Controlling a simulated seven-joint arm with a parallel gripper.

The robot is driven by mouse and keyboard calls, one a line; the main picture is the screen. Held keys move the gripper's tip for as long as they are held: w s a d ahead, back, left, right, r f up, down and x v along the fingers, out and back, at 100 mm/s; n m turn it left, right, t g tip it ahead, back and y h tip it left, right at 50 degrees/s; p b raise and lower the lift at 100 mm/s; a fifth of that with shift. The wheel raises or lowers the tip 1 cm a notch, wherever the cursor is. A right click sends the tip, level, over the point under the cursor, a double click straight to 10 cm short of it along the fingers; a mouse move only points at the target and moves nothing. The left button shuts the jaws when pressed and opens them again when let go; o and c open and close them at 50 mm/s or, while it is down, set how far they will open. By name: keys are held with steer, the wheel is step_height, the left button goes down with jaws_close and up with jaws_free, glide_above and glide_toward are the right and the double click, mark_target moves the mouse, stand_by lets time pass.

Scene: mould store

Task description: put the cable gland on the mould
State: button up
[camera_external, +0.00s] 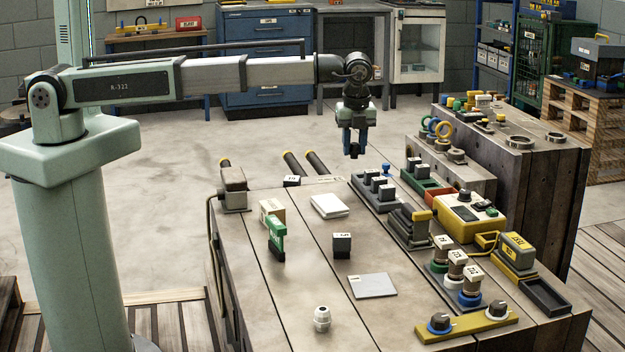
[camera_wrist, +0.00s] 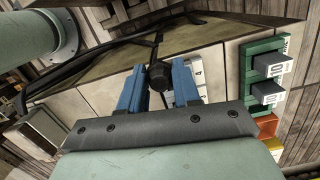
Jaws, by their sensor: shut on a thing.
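My gripper (camera_external: 354,151) hangs high above the far part of the bench, well clear of its top. In the wrist view its blue fingers (camera_wrist: 158,92) are shut on a small black hexagonal piece (camera_wrist: 157,75), which looks like a cable gland. A white ribbed piece (camera_external: 322,318), also like a gland, stands upright near the front of the bench. I cannot tell for sure which thing is the mould. Candidates are a dark grey block with a numbered top (camera_external: 342,249), a flat grey plate (camera_external: 373,286) and a white slab (camera_external: 329,205).
The bench (camera_external: 310,270) has bare boards between these things. A green-handled tool (camera_external: 276,242) and a grey clamp-like device (camera_external: 233,190) are on the left. Stamps, a yellow box (camera_external: 462,217) and a knob strip (camera_external: 467,328) crowd the right side. A higher wooden block stands behind.

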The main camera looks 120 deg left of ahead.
steer(key=s+a+f+n, duration=0.3)
steer(key=s+a+f, duration=0.1)
steer(key=s+a, duration=0.95)
steer(key=n+h, duration=0.2)
steer(key=n, duration=0.9)
glide_above(326, 180)
step_height(326, 180, down, 4)
steer(key=f, duration=0.1)
steer(key=shift+g, duration=0.3)
steer(key=shift+w+f, duration=0.2)
steer(key=shift+f, duration=2.15)
steer(key=shift+w+f, duration=0.15)
steer(key=shift+f, duration=2.15)
steer(key=shift+f, duration=0.1)
steer(key=o, duration=1)
step_height(326, 180, up, 12)
steer(key=w, duration=0.1)
steer(key=shift+w+a, duration=0.15)
steer(key=shift+a, duration=0.15)
